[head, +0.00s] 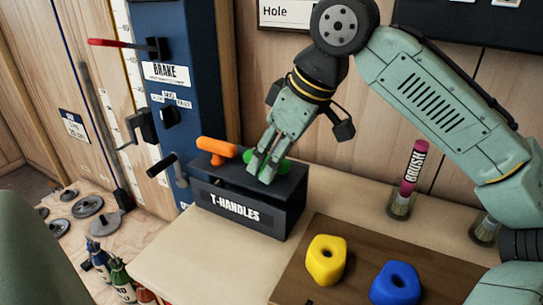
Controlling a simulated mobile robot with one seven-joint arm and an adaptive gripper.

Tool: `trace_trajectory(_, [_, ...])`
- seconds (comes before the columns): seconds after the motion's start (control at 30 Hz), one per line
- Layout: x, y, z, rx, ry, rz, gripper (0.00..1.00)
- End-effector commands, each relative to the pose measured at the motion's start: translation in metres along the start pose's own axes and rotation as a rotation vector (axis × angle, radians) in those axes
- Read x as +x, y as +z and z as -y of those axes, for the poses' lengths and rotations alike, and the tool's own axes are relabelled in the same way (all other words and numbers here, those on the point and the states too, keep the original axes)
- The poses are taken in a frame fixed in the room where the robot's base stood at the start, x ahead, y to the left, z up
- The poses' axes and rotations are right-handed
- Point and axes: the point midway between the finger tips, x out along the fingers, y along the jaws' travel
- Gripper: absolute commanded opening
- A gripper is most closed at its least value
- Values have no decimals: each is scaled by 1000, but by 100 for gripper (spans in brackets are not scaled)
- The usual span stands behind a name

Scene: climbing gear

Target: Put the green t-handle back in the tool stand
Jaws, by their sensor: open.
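The dark tool stand (275,218) labelled "T-HANDLES" stands on the wooden bench in the middle of the head view. The green t-handle (282,166) is at the stand's top right side, its bar low over the top. My gripper (259,172) points down at it. The fingers are open and overlap the middle of the green bar, which shows on both sides of them. They hide its middle and shaft, so I cannot tell how deep it sits or whether the fingers touch it. An orange t-handle (216,149) is upright in the stand's left part.
A blue column (193,60) with a "BRAKE" label and levers stands behind the stand at left. A yellow hold (326,260) and a blue hold (396,285) sit on a brown board in front. A pink brush (411,170) stands at right. Bottles and weight plates are below left.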

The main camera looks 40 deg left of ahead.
Motion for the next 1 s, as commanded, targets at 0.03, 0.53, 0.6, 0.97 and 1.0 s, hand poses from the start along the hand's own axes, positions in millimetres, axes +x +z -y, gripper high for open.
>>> trace_trajectory(0.03, [-6, -1, 0, 0, 1, -3, 43])
trace_trajectory(0.53, [-101, -1, 0, -1, 1, -3, 43])
trace_trajectory(0.6, [-108, -1, 0, 0, 0, -2, 43])
trace_trajectory(0.97, [-116, 0, 0, -1, 0, -1, 43])
trace_trajectory(1.0, [-116, 0, 0, -1, 0, -1, 43])
